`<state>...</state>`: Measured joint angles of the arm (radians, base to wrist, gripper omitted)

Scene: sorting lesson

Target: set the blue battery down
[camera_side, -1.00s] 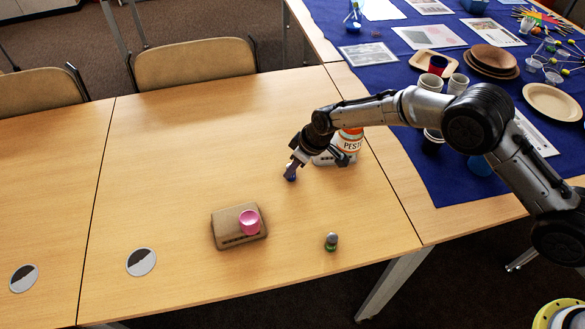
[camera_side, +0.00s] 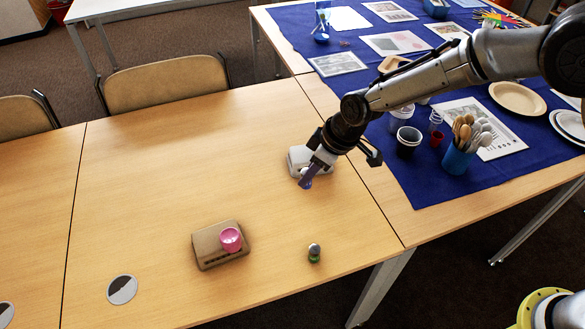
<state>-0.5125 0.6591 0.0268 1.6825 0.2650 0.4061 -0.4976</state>
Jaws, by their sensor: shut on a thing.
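My gripper (camera_side: 308,178) points down and left over the middle right of the wooden table. It is shut on the blue battery (camera_side: 305,184), a small blue-violet piece at the fingertips. The fingers hide part of the battery. I cannot tell whether it touches the table or hangs just above it.
A white-grey box (camera_side: 298,157) sits right behind the gripper, partly hidden by it. A small grey-and-green battery-like piece (camera_side: 314,253) stands in front. The wooden table (camera_side: 170,170) is clear at left.

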